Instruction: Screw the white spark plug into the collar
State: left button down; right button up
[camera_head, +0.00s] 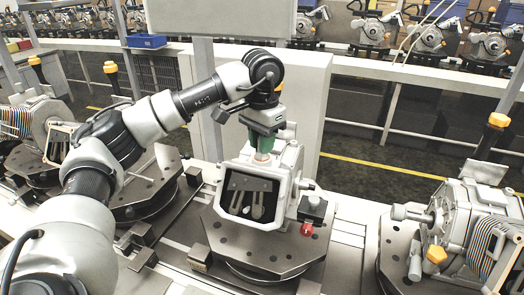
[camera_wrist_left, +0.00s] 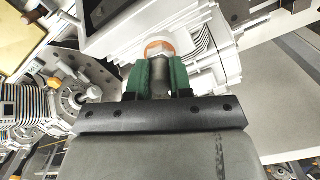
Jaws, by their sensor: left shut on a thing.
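My left gripper (camera_head: 263,142) points down over the top of the light grey housing (camera_head: 287,168) in the head view. Its green fingers (camera_wrist_left: 160,78) are shut on the spark plug (camera_wrist_left: 160,60), which shows between them in the left wrist view as a pale hex part and a grey shank. An orange-brown collar (camera_wrist_left: 154,46) rings the plug's far end at the housing; it also shows just under the fingers in the head view (camera_head: 261,157). The plug's tip is hidden, so how deep it sits cannot be told. My right gripper is out of view.
The housing stands on a dark fixture plate (camera_head: 240,240) with a red knob (camera_head: 306,229) at its right. Another housing (camera_head: 462,215) stands at the right, and one with coloured fins (camera_head: 35,120) at the left. A grey panel (camera_head: 235,15) hangs behind my arm.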

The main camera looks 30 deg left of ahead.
pick_arm(q)
jog(key=c, duration=0.9)
grip_release()
jog(key=shift+c, duration=0.2)
jog(key=shift+r, duration=0.35)
notch_tip(320, 180, up, 5)
jog(key=shift+w+f+b, duration=0.1)
jog(key=shift+f+b, duration=0.05)
jog(key=shift+b, duration=0.7)
jog(key=shift+r+p, duration=0.7)
jog(key=shift+r, duration=1.95)
